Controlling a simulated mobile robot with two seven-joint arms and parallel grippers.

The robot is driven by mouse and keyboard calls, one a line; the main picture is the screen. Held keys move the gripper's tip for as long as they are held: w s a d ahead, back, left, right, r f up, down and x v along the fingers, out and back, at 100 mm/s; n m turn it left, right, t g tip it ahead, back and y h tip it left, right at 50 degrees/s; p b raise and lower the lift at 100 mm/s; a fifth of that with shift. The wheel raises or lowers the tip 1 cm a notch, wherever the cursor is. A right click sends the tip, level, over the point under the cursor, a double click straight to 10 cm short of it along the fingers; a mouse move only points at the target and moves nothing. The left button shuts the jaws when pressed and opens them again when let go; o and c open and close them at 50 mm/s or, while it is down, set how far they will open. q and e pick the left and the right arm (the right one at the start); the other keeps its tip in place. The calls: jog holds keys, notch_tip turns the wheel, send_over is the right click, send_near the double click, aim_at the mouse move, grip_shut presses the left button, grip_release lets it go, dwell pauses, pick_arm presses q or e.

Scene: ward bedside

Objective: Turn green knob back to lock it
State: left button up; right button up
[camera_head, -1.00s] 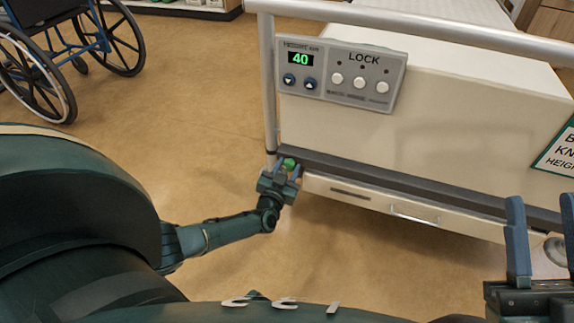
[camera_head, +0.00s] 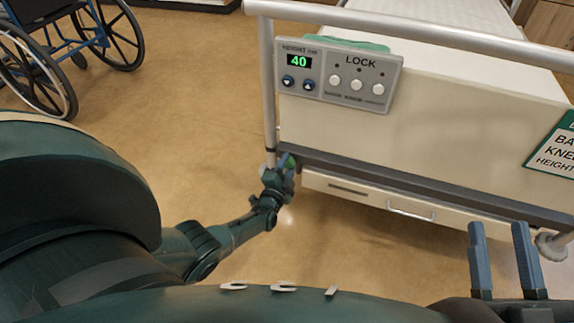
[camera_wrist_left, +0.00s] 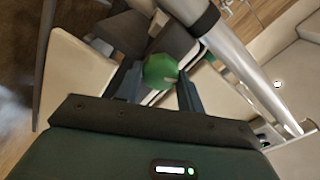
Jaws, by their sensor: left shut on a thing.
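The green knob (camera_wrist_left: 161,72) sits between the two fingers of my left gripper (camera_wrist_left: 160,88) in the left wrist view, and the fingers are shut on it. In the head view only a bit of the green knob (camera_head: 290,161) shows at the lower left corner of the bed end, mostly hidden by my left gripper (camera_head: 281,168). My right gripper (camera_head: 500,245) is at the lower right, its two fingers apart and upright with nothing between them.
The bed's control panel (camera_head: 338,75) reads 40 and has LOCK buttons. A grey rail (camera_head: 400,178) and a drawer (camera_head: 370,197) lie right of the knob. A wheelchair (camera_head: 70,50) stands at the far left. The floor (camera_head: 200,110) between is clear.

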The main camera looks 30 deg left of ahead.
pick_arm(q)
jog(key=m, duration=0.4)
jog(key=shift+f+m, duration=0.15)
jog(key=shift+m, duration=0.25)
dwell(0.4)
jog(key=o, duration=1)
jog(key=shift+c, duration=0.2)
jog(key=shift+s, duration=0.1)
